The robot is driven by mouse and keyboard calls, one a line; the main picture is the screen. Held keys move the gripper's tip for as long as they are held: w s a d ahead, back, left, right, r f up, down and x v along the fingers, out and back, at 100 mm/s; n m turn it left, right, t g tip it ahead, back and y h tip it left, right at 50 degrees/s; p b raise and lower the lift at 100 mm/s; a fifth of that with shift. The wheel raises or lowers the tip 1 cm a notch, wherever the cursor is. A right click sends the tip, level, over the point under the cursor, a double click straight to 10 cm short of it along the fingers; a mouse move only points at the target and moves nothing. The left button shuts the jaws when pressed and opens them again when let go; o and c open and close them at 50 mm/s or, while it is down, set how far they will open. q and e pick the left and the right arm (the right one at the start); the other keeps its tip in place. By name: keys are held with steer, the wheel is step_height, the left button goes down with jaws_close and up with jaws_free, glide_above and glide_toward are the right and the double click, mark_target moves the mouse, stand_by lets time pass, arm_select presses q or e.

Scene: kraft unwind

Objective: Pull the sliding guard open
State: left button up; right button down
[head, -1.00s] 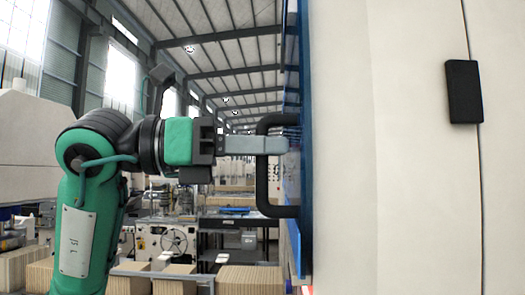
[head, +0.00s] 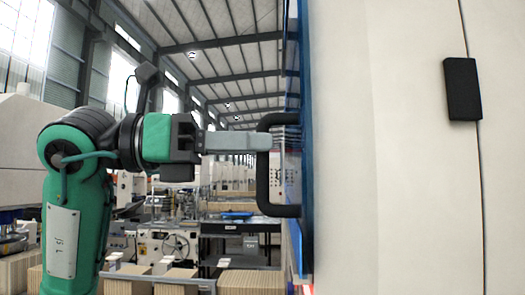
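The sliding guard (head: 306,235) is a blue-edged panel seen almost edge-on in the middle of the head view. A black D-shaped handle (head: 263,185) stands out from its left side, with its bar upright. My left gripper (head: 268,141) comes in from the left, level with the upper part of the handle. Its grey finger overlaps the bar in the picture, and its tip ends just past it. The near finger hides the other one, so the gap between them and any contact with the bar do not show. My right gripper is not in view.
A large cream machine panel (head: 400,190) fills the right side, with a small black fitting (head: 462,89) on it. Stacks of brown board (head: 250,282) and machinery (head: 170,243) stand behind at lower left.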

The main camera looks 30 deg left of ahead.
arm_select(q)
steer(key=b+v, duration=0.3)
steer(key=v, duration=0.8)
steer(key=shift+s+a, duration=0.25)
